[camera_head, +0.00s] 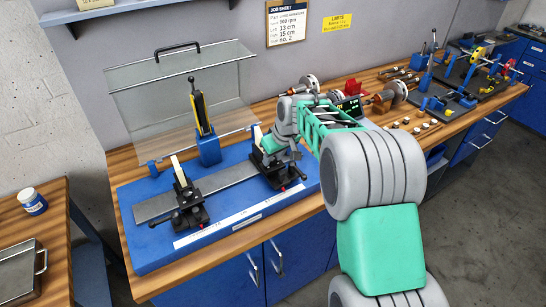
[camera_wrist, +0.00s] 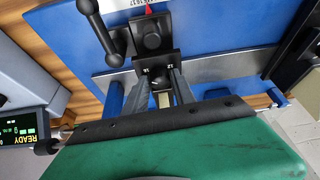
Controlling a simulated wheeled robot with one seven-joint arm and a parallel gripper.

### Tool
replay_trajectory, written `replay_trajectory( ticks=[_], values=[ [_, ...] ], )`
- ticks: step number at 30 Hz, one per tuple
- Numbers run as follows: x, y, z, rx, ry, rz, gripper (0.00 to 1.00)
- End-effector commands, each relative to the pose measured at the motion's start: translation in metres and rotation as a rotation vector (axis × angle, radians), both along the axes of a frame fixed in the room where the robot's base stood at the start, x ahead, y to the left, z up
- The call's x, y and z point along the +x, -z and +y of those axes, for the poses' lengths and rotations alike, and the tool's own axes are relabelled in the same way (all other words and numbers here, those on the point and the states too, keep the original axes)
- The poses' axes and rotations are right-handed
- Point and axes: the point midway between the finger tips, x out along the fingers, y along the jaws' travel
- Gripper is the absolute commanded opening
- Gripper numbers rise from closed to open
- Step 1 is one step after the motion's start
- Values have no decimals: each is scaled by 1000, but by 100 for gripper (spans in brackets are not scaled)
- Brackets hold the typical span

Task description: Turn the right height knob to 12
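The right pedestal (camera_head: 277,172) stands on the right part of the blue base, dark, with handles at its foot. My gripper (camera_head: 268,147) is at its upper part and hides some of it. In the wrist view my gripper's two grey fingers (camera_wrist: 158,78) stand apart, with their tips at the sides of a dark block (camera_wrist: 156,66) bearing small white numbers. A pale upright strip (camera_wrist: 163,98) shows between the fingers. I cannot make out the right height knob's setting or whether the fingers touch it. The left pedestal (camera_head: 185,204) stands apart on the base.
A clear guard (camera_head: 150,105) stands open behind the blue base (camera_head: 150,245). A yellow-and-black lever post (camera_head: 207,140) stands between the pedestals. A READY display (camera_wrist: 22,130) is near my gripper. A job sheet (camera_head: 287,22) hangs on the wall, with rotors and tools to the right.

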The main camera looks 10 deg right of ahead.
Motion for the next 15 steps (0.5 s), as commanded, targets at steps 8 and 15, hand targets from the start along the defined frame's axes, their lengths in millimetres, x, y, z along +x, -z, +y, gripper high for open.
replay_trajectory(
  ticks=[8,15],
  values=[
    [0,0,0,0,0,0,8],
    [0,0,0,0,0,0,0]
  ],
)
